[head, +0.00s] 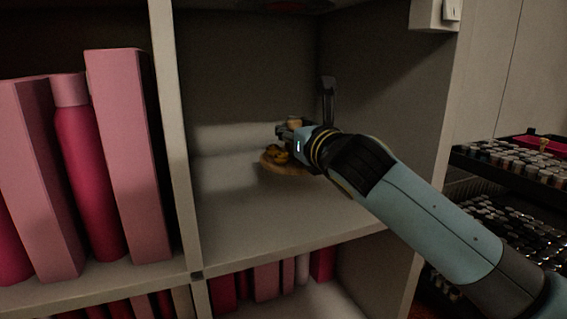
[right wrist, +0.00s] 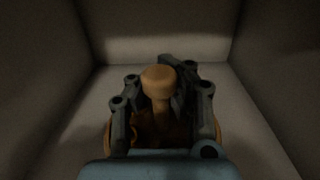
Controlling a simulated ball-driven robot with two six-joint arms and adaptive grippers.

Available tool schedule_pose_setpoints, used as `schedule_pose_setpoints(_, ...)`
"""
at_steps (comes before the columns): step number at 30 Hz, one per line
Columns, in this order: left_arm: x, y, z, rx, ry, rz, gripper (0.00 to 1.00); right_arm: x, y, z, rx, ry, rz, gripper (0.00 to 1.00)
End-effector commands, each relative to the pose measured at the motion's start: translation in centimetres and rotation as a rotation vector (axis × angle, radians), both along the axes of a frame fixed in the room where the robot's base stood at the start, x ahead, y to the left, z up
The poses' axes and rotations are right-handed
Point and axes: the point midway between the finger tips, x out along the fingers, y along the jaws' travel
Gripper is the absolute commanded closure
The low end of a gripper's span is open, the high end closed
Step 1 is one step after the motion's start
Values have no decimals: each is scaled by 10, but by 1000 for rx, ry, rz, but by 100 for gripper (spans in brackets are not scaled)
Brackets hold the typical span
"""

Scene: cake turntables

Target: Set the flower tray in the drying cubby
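The flower tray (head: 287,168) is a round wooden board with yellow flowers and an upright knob handle. It is inside the upper open cubby (head: 245,220), near the back; I cannot tell whether it rests on the cubby floor. My right gripper (head: 286,134) reaches in from the right at the tray's handle. In the right wrist view, the pale wooden knob (right wrist: 158,78) stands between my right gripper's dark fingers (right wrist: 160,105). Whether they press on its stem is too dark to tell. The board is mostly hidden there by the gripper. My left gripper is not in view.
Pink boxes (head: 130,160) and a pink bottle (head: 90,165) fill the cubby to the left, behind a divider (head: 172,140). A dark upright bracket (head: 328,98) shows behind my right wrist. Dark racks of small items (head: 515,165) stand at the right. The cubby floor in front is clear.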

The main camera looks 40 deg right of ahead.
Motion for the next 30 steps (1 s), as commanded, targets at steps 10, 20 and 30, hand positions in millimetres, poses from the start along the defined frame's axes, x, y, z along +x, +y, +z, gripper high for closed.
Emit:
schedule_pose_setpoints(10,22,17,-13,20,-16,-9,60,15,6,-31,-3,4,1,100)
schedule_pose_setpoints(20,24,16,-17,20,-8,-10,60,15,6,-49,-3,0,1,100)
schedule_pose_setpoints(30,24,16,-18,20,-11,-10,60,14,5,-52,-3,2,0,76)
